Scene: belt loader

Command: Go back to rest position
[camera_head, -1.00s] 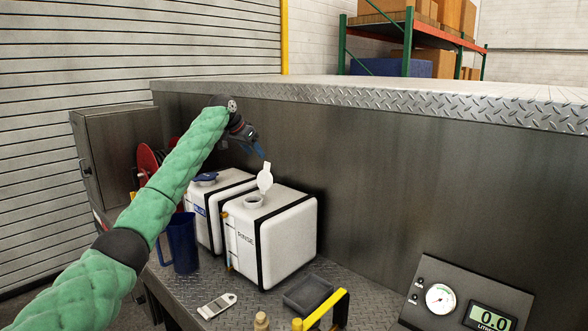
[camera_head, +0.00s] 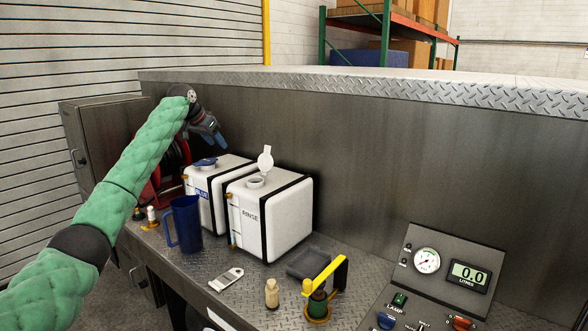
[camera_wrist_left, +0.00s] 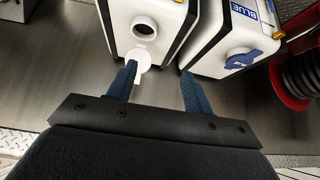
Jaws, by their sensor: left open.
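My left gripper (camera_head: 209,130) is in the air above and behind the two white tanks. In the left wrist view its blue fingers (camera_wrist_left: 155,88) are apart with nothing held between them. The RINSE tank (camera_head: 282,217) stands on the bench with its white cap (camera_head: 265,159) raised and its round opening showing. The BLUE tank (camera_head: 203,215) stands to its left with a blue cap (camera_head: 204,163) on top. My right gripper is not in view.
A blue jug (camera_head: 185,225) stands in front of the BLUE tank. A gauge panel (camera_head: 447,270) is at right.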

